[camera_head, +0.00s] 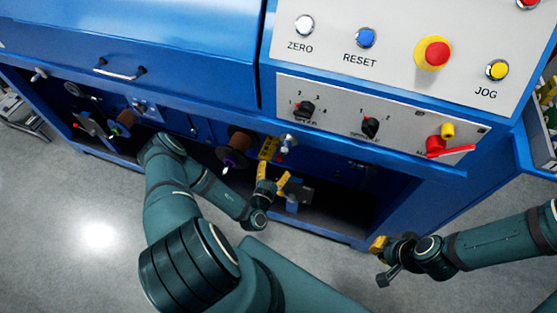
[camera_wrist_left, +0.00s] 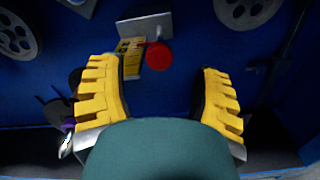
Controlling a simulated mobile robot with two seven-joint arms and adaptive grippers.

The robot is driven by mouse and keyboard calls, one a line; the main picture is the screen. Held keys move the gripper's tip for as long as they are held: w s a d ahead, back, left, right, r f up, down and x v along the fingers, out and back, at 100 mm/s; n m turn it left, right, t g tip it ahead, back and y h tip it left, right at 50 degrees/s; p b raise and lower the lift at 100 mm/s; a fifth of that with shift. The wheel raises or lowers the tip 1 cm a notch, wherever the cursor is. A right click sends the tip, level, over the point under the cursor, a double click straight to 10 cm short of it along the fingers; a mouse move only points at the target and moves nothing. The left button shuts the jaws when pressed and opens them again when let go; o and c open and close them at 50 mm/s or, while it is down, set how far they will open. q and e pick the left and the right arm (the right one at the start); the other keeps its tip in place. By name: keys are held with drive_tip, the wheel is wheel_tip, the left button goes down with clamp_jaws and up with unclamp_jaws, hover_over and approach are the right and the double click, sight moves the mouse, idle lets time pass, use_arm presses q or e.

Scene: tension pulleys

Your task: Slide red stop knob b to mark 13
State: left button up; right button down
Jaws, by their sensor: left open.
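A round red knob (camera_wrist_left: 158,56) shows in the left wrist view, beside a grey bracket plate (camera_wrist_left: 145,25) and a yellow scale strip (camera_wrist_left: 131,58). The strip's marks are too small to read. My left gripper (camera_head: 273,177) is open, its yellow fingers apart in front of the blue machine's lower bay. In the left wrist view my left gripper (camera_wrist_left: 160,88) has the knob centred between its fingers and a little beyond them, with nothing held. In the head view the yellow scale (camera_head: 268,147) is just above the gripper. My right gripper (camera_head: 379,245) is away from the machine's bay.
The control panel above has a red emergency button (camera_head: 437,53), two rotary switches (camera_head: 304,109) and a red lever (camera_head: 437,147). Brown spools (camera_head: 238,140) stand left of my left gripper. Grey wheels (camera_wrist_left: 15,37) flank the knob. The floor in front is clear.

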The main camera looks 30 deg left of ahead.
use_arm(q)
drive_tip(key=v, duration=0.6)
drive_tip(key=shift+s, duration=0.3)
drive_tip(key=shift+d, duration=0.2)
